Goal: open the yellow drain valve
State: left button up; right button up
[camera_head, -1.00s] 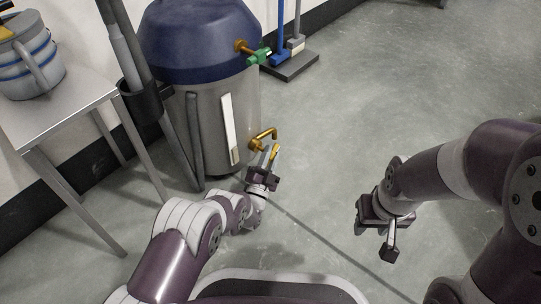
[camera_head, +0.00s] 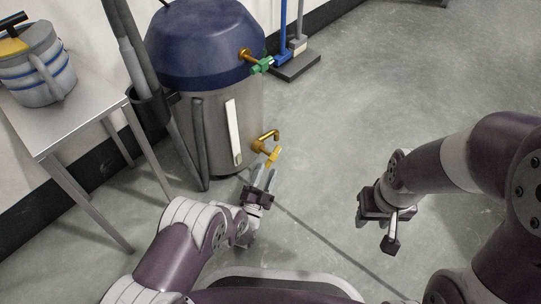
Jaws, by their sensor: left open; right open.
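The yellow drain valve (camera_head: 266,147) sticks out low on the right side of the steel tank with the blue dome. It has a brassy bent spout and a yellow lever (camera_head: 274,157), which slants down and left from the valve body. My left gripper (camera_head: 261,175) is open just below and to the left of the lever, its fingers pointing up toward it. The fingertips look close to the lever's lower end; I cannot tell whether they touch it. Nothing is between the fingers. My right gripper (camera_head: 376,232) is open and empty over bare floor, far right of the valve.
The tank (camera_head: 215,120) also carries a green valve (camera_head: 262,66) higher up. A grey hose and pipe stand at its left. A metal table (camera_head: 75,118) with a striped jug (camera_head: 45,85) is at the left. Floor to the right is clear.

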pick_arm(q)
jog(key=s+a+p, duration=0.2)
jog(key=s+p, duration=0.1)
jog(key=s, duration=0.5)
jog(key=shift+a, duration=0.2)
